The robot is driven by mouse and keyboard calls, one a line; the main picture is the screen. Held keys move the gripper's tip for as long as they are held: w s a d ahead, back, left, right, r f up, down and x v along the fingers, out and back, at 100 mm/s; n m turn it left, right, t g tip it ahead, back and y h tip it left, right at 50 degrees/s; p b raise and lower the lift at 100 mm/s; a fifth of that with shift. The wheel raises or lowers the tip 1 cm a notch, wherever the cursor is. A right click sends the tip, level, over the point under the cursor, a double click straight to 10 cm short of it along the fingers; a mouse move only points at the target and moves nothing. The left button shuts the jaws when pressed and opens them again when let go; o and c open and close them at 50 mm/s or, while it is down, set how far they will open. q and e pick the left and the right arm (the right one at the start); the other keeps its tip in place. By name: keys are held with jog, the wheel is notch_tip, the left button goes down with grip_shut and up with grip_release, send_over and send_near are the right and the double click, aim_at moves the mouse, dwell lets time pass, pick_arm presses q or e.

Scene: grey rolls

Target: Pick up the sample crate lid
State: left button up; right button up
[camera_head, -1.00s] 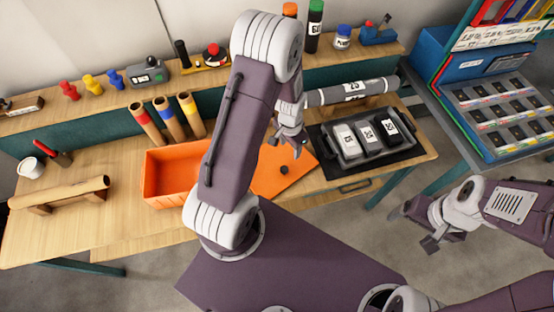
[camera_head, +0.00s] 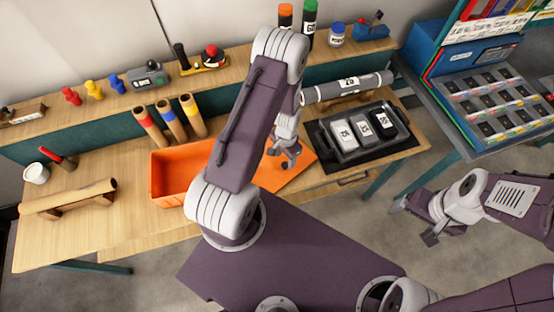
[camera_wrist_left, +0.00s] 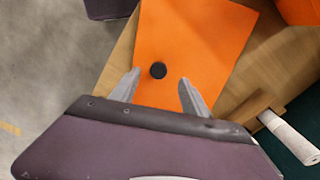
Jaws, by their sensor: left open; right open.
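The orange sample crate lid (camera_head: 300,165) lies flat on the table, just right of the orange crate (camera_head: 170,180), partly hidden by my left arm. In the left wrist view the lid (camera_wrist_left: 196,40) shows its round black knob (camera_wrist_left: 158,70). My left gripper (camera_head: 286,160) is above the lid. In the left wrist view the left gripper (camera_wrist_left: 157,88) is open, its fingers either side of the knob and apart from it, with nothing held. My right gripper (camera_head: 428,222) is open and empty, off the table at the right.
A black tray (camera_head: 337,160) with labelled boxes stands right of the lid. A grey roll (camera_head: 335,90) lies behind on a stand. Brown tubes (camera_head: 170,122) stand behind the crate, and a brown roll (camera_head: 70,197) lies at the left. The table's front left is clear.

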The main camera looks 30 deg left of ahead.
aim_at(285, 164)
pick_arm(q)
jog(key=f, duration=0.3)
jog(key=shift+s+d+f+p, duration=0.1)
jog(key=shift+d+f+p, duration=0.1)
jog(key=shift+f+p, duration=0.15)
jog(key=shift+a+f, duration=0.1)
jog(key=shift+f, duration=0.1)
grip_shut()
dwell(0.9)
